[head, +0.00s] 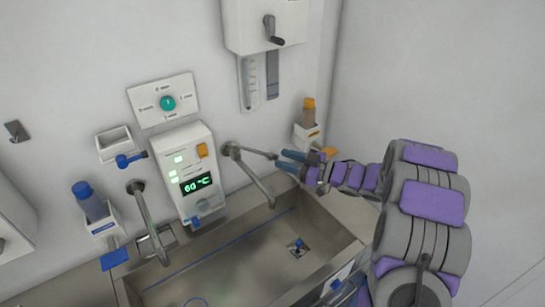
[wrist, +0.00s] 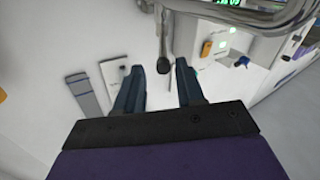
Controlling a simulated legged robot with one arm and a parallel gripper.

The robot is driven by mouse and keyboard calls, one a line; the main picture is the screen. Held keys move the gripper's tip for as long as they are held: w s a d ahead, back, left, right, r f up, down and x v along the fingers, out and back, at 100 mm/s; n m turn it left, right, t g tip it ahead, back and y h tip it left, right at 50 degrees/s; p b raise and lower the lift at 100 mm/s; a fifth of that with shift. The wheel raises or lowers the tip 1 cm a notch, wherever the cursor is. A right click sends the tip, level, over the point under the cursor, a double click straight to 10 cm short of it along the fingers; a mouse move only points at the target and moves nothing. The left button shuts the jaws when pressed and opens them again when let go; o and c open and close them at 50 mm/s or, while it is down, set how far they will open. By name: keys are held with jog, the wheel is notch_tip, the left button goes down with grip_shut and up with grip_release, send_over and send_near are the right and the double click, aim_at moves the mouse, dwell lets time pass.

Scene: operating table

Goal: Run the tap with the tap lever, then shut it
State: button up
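The metal tap (head: 232,150) is on the wall above the sink, its spout (head: 258,185) slanting down over the basin. Its thin tap lever (head: 256,152) points right towards my gripper (head: 281,160). My gripper is open, with two dark blue fingers apart. In the wrist view the dark end of the lever (wrist: 164,65) lies in line with the gap between the fingertips (wrist: 160,70); I cannot tell whether it is just beyond them or between them. No contact is clear. I see no water stream from the spout.
The steel sink (head: 215,262) has a drain (head: 297,247) at its right. A panel reading 60 °C (head: 197,184) is left of the tap. A bottle holder (head: 307,136) is close behind my gripper. A second spout (head: 147,215) stands further left.

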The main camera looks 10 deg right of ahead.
aim_at(276, 157)
jog(key=x, duration=0.5)
jog(key=shift+a, duration=0.4)
jog(key=shift+d, duration=0.35)
jog(key=shift+a, duration=0.35)
jog(key=c, duration=0.4)
grip_shut()
